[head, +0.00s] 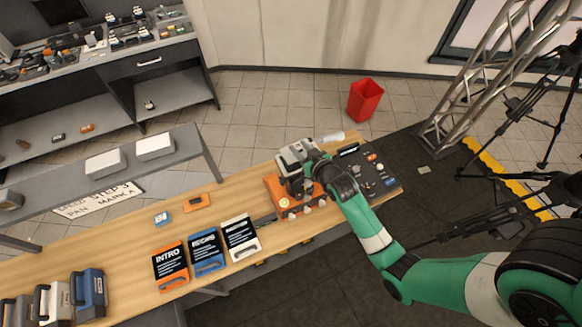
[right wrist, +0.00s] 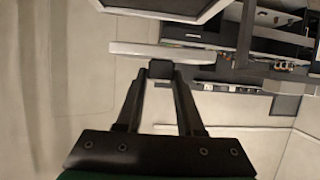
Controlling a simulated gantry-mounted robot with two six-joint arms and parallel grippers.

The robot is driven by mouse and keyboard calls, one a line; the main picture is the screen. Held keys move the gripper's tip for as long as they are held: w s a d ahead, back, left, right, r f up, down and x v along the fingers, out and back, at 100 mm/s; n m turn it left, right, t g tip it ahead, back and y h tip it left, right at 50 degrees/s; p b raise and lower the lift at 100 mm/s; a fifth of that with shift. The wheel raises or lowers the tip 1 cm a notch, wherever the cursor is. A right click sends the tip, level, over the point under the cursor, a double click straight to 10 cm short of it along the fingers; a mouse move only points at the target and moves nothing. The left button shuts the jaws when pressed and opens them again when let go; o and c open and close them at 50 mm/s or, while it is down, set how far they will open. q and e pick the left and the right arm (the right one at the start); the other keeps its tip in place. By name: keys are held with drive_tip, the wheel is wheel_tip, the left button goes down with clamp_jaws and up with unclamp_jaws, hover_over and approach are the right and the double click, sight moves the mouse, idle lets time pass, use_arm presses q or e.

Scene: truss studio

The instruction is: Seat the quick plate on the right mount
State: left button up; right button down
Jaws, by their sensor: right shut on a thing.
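My right gripper (head: 314,160) reaches in over the right part of the wooden table and is shut on a small dark block. In the right wrist view, the fingertips (right wrist: 164,75) close on this block, with a pale flat slab (right wrist: 155,51) just beyond it. I take the held piece to be the quick plate. In the head view a white and grey box-shaped thing (head: 294,152) shows beside the gripper, above an orange base (head: 281,200) with pale knobs along its front. Dark parts on the base are partly hidden by the gripper, so I cannot tell the right mount apart. My left gripper is not in view.
A dark mat (head: 384,178) with small parts lies right of the base. A clear roll-like item (head: 332,137) lies at the back edge. A red bin (head: 366,100) is on the floor behind.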

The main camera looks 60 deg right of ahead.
sight(303, 154)
drive_tip(key=shift+d+r, duration=0.45)
drive_tip(key=shift+d, duration=0.2)
drive_tip(key=shift+s+d+m+h, duration=0.25)
drive_tip(key=shift+d+m+h, duration=0.05)
wheel_tip(303, 154, down, 4)
drive_tip(key=b, duration=0.4)
drive_tip(key=shift+f, duration=0.25)
drive_tip(key=shift+f+b, duration=0.7)
drive_tip(key=shift+f+b, duration=0.3)
drive_tip(key=shift+f, duration=0.25)
drive_tip(key=shift+c, duration=2.2)
unclamp_jaws()
drive_tip(key=shift+a, duration=0.1)
